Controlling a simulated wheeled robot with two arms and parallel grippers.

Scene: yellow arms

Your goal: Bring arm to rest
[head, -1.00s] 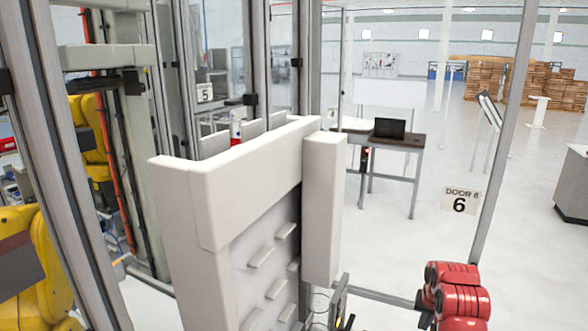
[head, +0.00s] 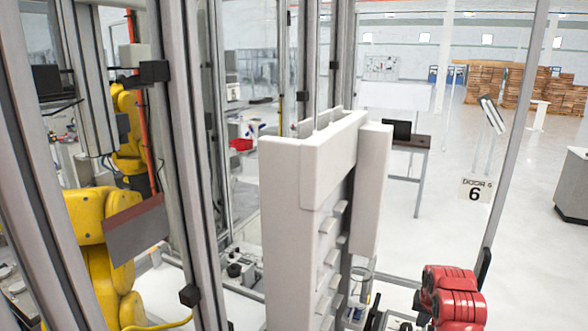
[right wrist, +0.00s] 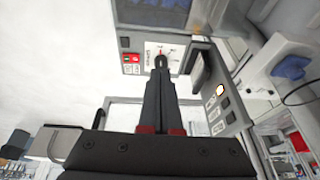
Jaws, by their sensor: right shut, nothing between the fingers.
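My right arm's red links (head: 455,295) show at the lower right of the head view. My right gripper shows in the right wrist view (right wrist: 161,64), its dark fingers shut together and empty. My left arm and left gripper are in neither current view.
A tall white housing with slots (head: 283,230) stands close in the middle of the head view. Metal posts (head: 180,130) and a yellow arm (head: 92,215) are at left. A desk (head: 415,143) stands behind. Open floor lies right, near the door 6 sign (head: 475,190).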

